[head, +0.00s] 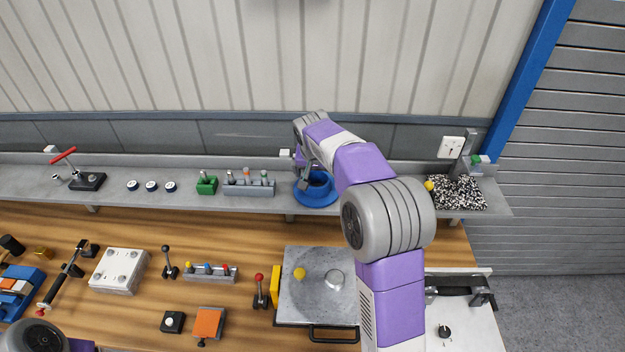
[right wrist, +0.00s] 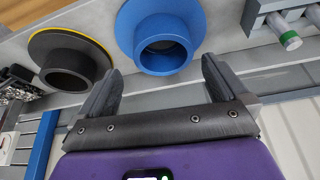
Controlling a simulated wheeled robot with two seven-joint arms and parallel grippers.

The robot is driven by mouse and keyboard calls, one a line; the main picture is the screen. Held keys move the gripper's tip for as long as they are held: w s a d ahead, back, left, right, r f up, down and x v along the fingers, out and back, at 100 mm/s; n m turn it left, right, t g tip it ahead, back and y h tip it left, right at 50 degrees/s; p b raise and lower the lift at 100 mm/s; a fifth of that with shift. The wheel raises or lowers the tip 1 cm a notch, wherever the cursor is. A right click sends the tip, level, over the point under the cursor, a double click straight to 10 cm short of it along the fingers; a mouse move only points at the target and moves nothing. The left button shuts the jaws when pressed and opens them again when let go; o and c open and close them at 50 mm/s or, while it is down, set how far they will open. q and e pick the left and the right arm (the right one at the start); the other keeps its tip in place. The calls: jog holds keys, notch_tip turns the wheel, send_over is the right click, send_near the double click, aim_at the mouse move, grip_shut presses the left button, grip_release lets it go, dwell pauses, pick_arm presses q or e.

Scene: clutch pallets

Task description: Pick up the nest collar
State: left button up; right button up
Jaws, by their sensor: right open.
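A blue flanged collar (head: 317,192) with a round bore lies on the grey shelf; it also shows in the right wrist view (right wrist: 158,28). A dark grey flanged collar with a yellow rim (right wrist: 70,60) is beside it in the right wrist view, hidden behind my arm in the head view. I cannot tell by name which of them is the nest collar. My right gripper (right wrist: 158,80) is open and empty. Its fingers point toward the blue collar and straddle its near side, apart from it as far as I can see. My left gripper is out of view.
The shelf (head: 110,190) also bears a grey block with pegs (head: 249,188), a green block (head: 206,185), several small round parts and a speckled pad (head: 458,193). A metal plate (head: 310,310) and levers stand on the wooden bench below. The wall is close behind the shelf.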

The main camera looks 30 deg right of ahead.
jog(key=x, duration=0.3)
jog(key=w+p+x, duration=0.1)
jog(key=x, duration=0.2)
jog(key=shift+w+d, duration=0.1)
jog(key=shift+d, duration=0.05)
jog(key=c, duration=0.9)
notch_tip(320, 180, up, 10)
jog(key=shift+c, duration=0.2)
